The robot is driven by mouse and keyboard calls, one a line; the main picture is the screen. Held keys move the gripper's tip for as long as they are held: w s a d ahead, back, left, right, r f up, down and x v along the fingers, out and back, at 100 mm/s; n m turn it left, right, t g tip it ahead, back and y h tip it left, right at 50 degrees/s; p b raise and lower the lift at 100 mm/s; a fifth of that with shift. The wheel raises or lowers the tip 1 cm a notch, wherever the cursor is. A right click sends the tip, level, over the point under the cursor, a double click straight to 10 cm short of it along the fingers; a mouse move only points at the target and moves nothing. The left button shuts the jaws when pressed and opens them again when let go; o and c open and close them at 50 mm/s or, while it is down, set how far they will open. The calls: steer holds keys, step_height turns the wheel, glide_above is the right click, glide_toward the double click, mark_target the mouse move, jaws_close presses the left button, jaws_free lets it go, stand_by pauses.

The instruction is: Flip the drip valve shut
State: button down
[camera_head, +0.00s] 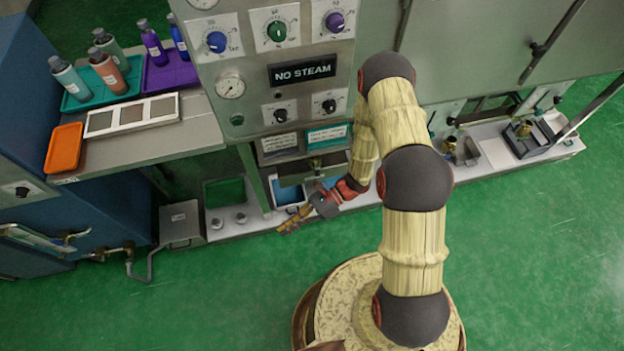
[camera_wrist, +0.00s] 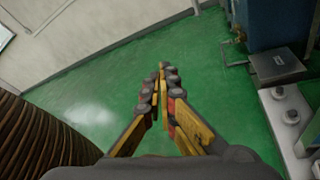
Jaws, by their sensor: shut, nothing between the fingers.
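My gripper (camera_head: 288,226) is shut and empty, low in front of the machine's base ledge in the head view. In the wrist view its yellow and grey fingers (camera_wrist: 162,72) come together over bare green floor. I cannot tell for sure which fitting is the drip valve. Brass pipe fittings (camera_head: 97,254) sit low on the blue unit at the left, well left of my gripper. A brass piece (camera_head: 315,165) shows above the ledge opening behind my gripper. Whether any valve is open or shut is too small to tell.
The machine's panel has a NO STEAM display (camera_head: 302,71) and several knobs. A grey box (camera_head: 180,221) stands left of the ledge (camera_head: 254,225); it also shows in the wrist view (camera_wrist: 277,66). Bottles and an orange tray (camera_head: 64,148) are on the counter. The green floor (camera_head: 220,295) is clear.

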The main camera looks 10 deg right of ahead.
steer(key=w+f+m+t, duration=0.3)
steer(key=f+m+t, duration=0.3)
steer(key=f+m, duration=0.3)
steer(key=w+f+m+t, duration=0.2)
steer(key=f+m+t, duration=0.5)
steer(key=f+m, duration=0.25)
steer(key=w+d+f+m+t+h, duration=0.1)
steer(key=w+d+m+t+h, duration=0.7)
steer(key=w+d+m, duration=0.2)
steer(key=d+m, duration=0.2)
steer(key=d, duration=0.1)
steer(key=shift+w+d+h, duration=0.3)
steer(key=shift+w+d, duration=0.1)
